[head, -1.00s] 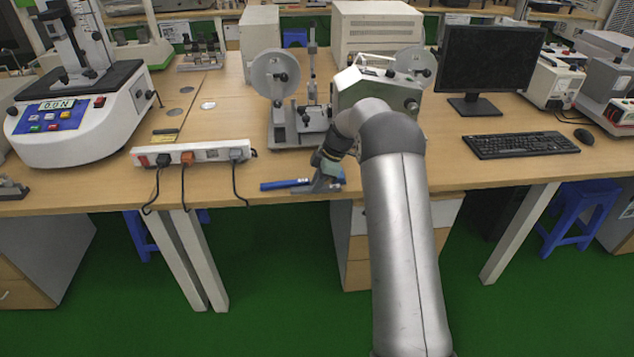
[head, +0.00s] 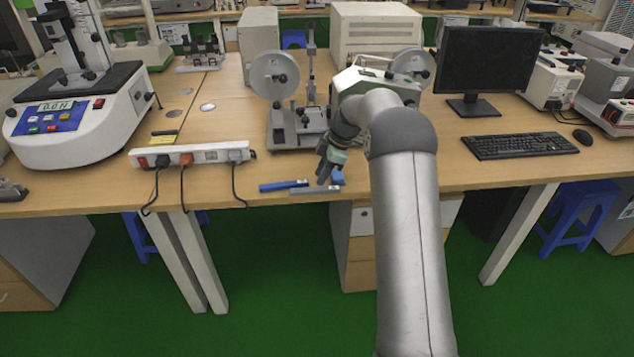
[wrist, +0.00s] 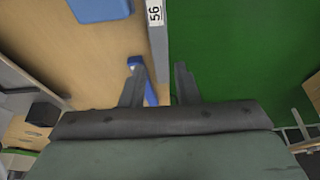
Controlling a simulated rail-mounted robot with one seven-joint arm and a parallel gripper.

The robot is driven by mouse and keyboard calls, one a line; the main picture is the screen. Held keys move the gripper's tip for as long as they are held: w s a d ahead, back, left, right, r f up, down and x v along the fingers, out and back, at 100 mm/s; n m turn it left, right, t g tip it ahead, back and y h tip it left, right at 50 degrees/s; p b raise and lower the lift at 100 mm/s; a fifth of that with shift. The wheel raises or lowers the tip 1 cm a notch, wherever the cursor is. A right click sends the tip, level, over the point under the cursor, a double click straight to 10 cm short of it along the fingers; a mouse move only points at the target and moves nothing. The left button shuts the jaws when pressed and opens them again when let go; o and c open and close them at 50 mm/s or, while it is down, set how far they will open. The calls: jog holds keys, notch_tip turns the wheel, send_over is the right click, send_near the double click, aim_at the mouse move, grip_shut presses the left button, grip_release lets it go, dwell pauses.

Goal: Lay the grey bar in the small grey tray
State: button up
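The grey bar (head: 315,190) lies flat along the front edge of the table. In the wrist view the bar (wrist: 158,45) has a white label reading 56, and it runs down between my fingers. My gripper (head: 325,174) hangs over the bar's right part. Its two fingers (wrist: 157,88) stand well apart with nothing gripped, and the bar appears below them. I cannot make out a small grey tray in either view.
A blue bar (head: 283,185) lies just behind the grey bar's left part. A blue block (head: 338,178) is behind its right end. A power strip (head: 192,155) with cables is to the left, a reel device (head: 296,125) behind. Floor drops away in front.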

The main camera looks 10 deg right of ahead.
jog(key=v, duration=0.8)
jog(key=s+a+r+m+h, duration=0.1)
jog(key=s+m, duration=0.3)
jog(key=s, duration=0.5)
jog(key=s+a+r+m+h, duration=0.1)
jog(key=s+a+m, duration=0.2)
jog(key=s, duration=0.7)
jog(key=s+a+r+m+h, duration=0.1)
jog(key=s+a+m, duration=0.2)
jog(key=s, duration=0.7)
jog(key=shift+m+g, duration=0.3)
jog(key=shift+m, duration=0.6)
jog(key=s+f+m, duration=0.1)
jog(key=s, duration=0.3)
jog(key=s+f+m+h, duration=0.1)
jog(key=s+m, duration=0.1)
jog(key=s, duration=0.2)
jog(key=s+f+m, duration=0.1)
jog(key=s+f, duration=0.1)
jog(key=s, duration=0.3)
jog(key=shift+m, duration=0.3)
jog(key=shift+c, duration=0.3)
jog(key=shift+w+a, duration=0.1)
